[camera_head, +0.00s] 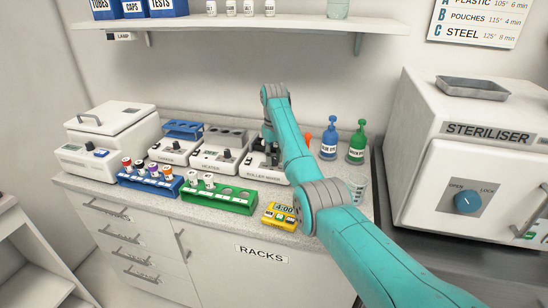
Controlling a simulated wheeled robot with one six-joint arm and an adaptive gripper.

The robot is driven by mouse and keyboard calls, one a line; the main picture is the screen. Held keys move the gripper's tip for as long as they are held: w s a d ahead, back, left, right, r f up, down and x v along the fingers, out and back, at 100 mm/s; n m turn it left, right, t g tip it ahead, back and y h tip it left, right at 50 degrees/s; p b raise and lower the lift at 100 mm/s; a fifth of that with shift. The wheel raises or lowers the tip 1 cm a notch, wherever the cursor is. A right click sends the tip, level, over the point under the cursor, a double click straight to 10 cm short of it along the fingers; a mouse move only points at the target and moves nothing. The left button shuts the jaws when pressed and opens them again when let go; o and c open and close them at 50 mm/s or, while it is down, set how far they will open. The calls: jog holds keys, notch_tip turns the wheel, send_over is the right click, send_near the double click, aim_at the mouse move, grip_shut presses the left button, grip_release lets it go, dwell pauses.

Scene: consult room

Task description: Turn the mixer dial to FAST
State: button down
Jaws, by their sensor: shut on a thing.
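The roller mixer (258,177) stands on the counter left of my teal arm, its front label partly readable. My gripper (271,151) points down at the front of the mixer, where its dial sits. It is shut on the dial, which is mostly hidden behind the fingers. The dial's setting marks, including FAST, are too small or covered to read. My arm also hides the right part of the mixer.
The heater (213,160) stands close left of the mixer. A green rack (236,200) and a yellow timer (281,217) lie in front. Blue (329,141) and green (357,144) pump bottles and a glass (357,188) stand right. A shelf (230,24) hangs above.

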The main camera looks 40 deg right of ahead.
aim_at(274, 158)
jog(key=shift+n, duration=0.8)
jog(key=c, duration=0.9)
grip_release()
notch_tip(274, 158, up, 8)
jog(key=shift+f, duration=0.25)
